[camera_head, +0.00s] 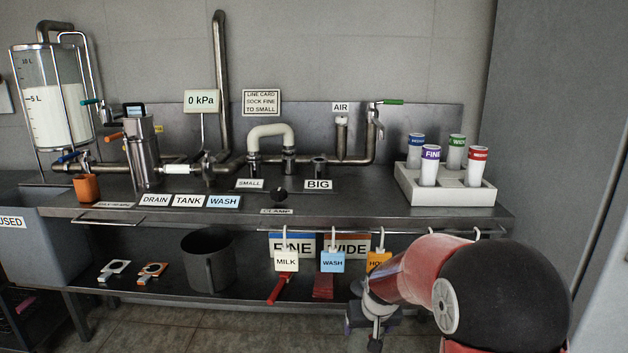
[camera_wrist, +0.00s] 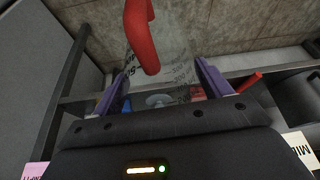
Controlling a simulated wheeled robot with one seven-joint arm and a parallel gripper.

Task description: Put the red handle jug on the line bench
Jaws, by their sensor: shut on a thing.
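A clear jug (camera_wrist: 178,50) with a red handle (camera_wrist: 143,38) and dark printed marks is between the two purple fingers of my gripper (camera_wrist: 162,84) in the wrist view. My gripper is shut on it. In the head view my gripper (camera_head: 370,322) is low at the front right, in front of the bench's lower shelf and below the bench top. The jug cannot be made out clearly there. The line bench (camera_head: 365,200) is the steel bench across the head view, with pipes along its back.
A white rack (camera_head: 440,195) of several labelled cups stands at the bench's right end. DRAIN, TANK and WASH labels (camera_head: 188,201) lie at the left front. Hanging tags (camera_head: 332,263) line the front rail. A grey bucket (camera_head: 208,262) stands on the lower shelf. The bench top's right middle is clear.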

